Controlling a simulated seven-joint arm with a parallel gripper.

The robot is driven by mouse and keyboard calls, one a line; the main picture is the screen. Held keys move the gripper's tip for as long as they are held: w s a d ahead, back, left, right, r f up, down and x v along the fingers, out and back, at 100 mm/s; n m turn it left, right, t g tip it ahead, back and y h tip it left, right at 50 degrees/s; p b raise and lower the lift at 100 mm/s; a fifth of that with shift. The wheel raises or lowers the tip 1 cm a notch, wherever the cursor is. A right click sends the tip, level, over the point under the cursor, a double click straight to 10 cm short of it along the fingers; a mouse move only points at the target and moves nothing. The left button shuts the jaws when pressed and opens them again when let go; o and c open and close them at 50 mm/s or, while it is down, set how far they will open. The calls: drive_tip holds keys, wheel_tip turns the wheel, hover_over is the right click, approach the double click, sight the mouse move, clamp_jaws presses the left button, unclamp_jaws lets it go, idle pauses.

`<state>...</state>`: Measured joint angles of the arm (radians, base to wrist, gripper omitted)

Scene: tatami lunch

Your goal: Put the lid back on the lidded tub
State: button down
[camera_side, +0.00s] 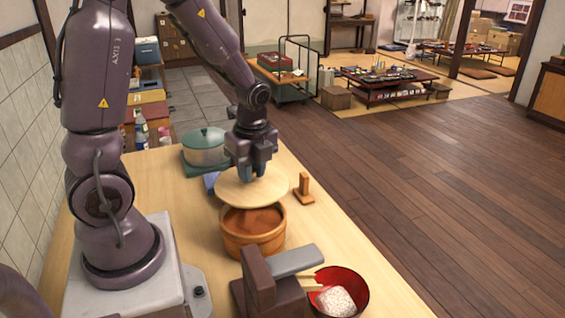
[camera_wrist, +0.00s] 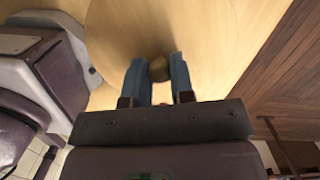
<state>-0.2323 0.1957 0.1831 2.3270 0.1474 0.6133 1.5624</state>
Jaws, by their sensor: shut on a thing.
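The lid (camera_side: 250,188) is a round, pale wooden disc with a small knob (camera_wrist: 159,69). My gripper (camera_side: 251,172) is shut on the knob, one blue finger on each side of it; the fingers (camera_wrist: 157,80) also show in the wrist view. The lid looks about level and hangs over the tub, set a little towards the tub's far side. The tub (camera_side: 252,242) is a round wooden vessel standing on the table, with its brown inside showing in front of the lid. The far part of its rim is hidden by the lid.
A pot with a teal lid (camera_side: 205,152) stands behind, with a blue item (camera_side: 211,181) partly hidden by the lid. A small wooden stand (camera_side: 303,192) is right of the tub. A dark block with a grey top (camera_side: 290,261) and a red bowl (camera_side: 357,286) stand in front.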

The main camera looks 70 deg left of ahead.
drive_tip(key=shift+s+f, duration=0.2)
drive_tip(key=shift+f, duration=3.15)
drive_tip(key=shift+w+f, duration=0.1)
drive_tip(key=shift+f, duration=0.1)
drive_tip(key=shift+c, duration=2.1)
unclamp_jaws()
drive_tip(key=shift+r, duration=0.1)
drive_tip(key=shift+r, duration=3.45)
clamp_jaws()
